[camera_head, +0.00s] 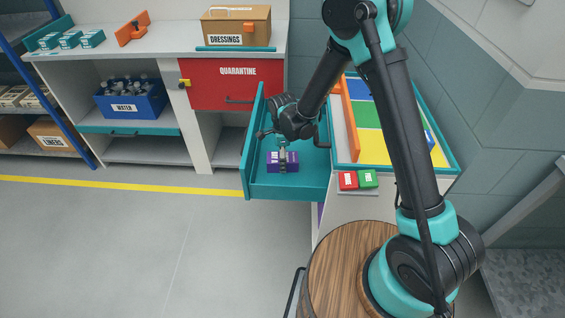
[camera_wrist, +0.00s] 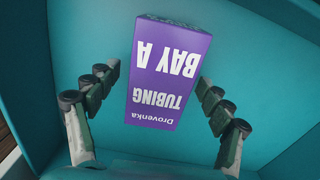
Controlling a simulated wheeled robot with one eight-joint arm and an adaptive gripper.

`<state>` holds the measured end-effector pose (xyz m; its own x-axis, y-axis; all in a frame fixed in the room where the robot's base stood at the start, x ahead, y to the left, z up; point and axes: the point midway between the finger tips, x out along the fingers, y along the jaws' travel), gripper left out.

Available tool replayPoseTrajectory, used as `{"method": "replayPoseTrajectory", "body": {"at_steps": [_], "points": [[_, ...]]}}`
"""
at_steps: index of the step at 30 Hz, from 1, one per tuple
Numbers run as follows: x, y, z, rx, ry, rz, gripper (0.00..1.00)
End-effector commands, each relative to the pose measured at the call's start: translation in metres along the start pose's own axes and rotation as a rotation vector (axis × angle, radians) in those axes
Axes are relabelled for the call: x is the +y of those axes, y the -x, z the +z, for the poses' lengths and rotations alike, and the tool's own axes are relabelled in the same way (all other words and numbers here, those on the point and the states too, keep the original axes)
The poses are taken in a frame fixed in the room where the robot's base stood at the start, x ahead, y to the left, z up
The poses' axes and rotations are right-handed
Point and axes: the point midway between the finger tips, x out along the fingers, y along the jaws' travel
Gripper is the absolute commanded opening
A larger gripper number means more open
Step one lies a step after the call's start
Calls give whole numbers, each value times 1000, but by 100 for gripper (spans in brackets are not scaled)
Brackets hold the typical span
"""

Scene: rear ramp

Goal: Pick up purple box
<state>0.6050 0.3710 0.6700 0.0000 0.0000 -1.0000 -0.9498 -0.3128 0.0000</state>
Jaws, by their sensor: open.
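The purple box (camera_wrist: 166,70) lies in the open teal drawer (camera_wrist: 285,70), its label reading "Drovenka TUBING BAY A" upside down in the wrist view. In the head view the purple box (camera_head: 290,167) sits near the drawer's front end, partly hidden by my gripper (camera_head: 282,152). In the wrist view my gripper (camera_wrist: 158,112) is open, with one finger on each side of the box. Gaps of teal show between the fingers and the box. The drawer (camera_head: 290,187) has raised walls around the box.
An orange panel (camera_head: 345,125) borders a tray with coloured sections. A red QUARANTINE drawer (camera_head: 215,88) is behind. The floor at left is clear.

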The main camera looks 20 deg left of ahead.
Motion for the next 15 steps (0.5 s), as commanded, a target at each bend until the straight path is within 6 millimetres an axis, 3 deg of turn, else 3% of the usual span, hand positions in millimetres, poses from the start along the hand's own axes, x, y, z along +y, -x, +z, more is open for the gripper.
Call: {"method": "replayPoseTrajectory", "body": {"at_steps": [3, 15], "points": [[0, 0, 0, 0, 0, 0, 80], [0, 0, 0, 0, 0, 0, 30]]}}
